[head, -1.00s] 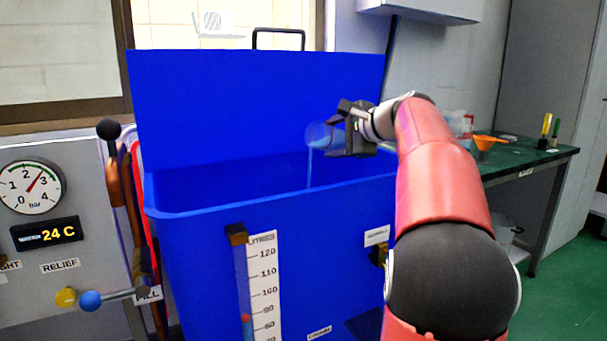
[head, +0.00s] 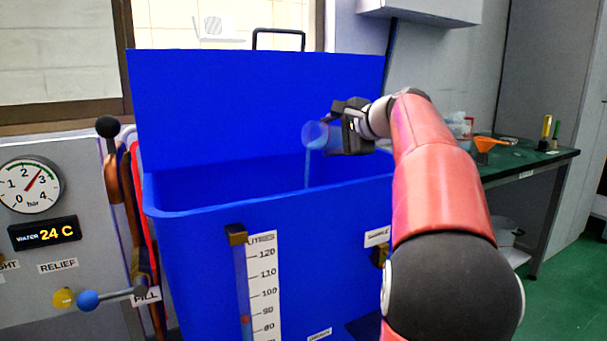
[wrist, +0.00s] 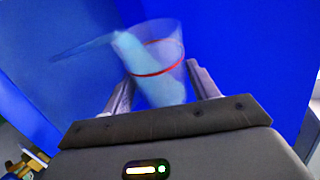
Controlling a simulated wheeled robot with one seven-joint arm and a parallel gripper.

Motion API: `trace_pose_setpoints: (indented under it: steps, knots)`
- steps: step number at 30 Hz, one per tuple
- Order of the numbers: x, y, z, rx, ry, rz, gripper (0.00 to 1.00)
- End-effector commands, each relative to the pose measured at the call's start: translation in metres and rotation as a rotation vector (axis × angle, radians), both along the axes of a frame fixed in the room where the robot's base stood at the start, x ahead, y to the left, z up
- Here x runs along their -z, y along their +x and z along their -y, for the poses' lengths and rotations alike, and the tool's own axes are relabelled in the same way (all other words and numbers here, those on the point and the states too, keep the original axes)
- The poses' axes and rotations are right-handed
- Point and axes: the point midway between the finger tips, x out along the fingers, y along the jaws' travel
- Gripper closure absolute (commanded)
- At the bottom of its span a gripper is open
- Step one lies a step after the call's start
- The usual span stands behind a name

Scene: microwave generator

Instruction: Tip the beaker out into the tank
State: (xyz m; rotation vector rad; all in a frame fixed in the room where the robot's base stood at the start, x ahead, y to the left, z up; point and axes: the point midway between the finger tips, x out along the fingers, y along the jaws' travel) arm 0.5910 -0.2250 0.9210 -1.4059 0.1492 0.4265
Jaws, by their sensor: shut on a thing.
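The clear beaker (head: 318,135) is tipped on its side above the open blue tank (head: 270,207), mouth to the left. A thin pale-blue stream falls from its mouth into the tank. My gripper (head: 345,134) is shut on the beaker over the tank's right part. In the wrist view the beaker (wrist: 160,60) sits between the fingers, with a red ring around it and pale-blue liquid still inside. The tank's inside bottom is hidden by its front wall.
The tank's raised blue lid (head: 250,105) stands behind the beaker. Levers with a blue knob (head: 88,300) and a pressure gauge (head: 30,187) are at the left. A green bench (head: 525,160) with an orange funnel (head: 488,144) is at the right.

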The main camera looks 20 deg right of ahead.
Motion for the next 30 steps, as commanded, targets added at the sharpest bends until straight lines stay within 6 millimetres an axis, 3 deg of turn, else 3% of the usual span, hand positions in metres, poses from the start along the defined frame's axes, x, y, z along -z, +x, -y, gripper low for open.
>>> trace_pose_setpoints:
  steps: [30]
  knots:
    - [-0.0064,-0.002,-0.0066,0.0,-0.107,0.034,0.69]
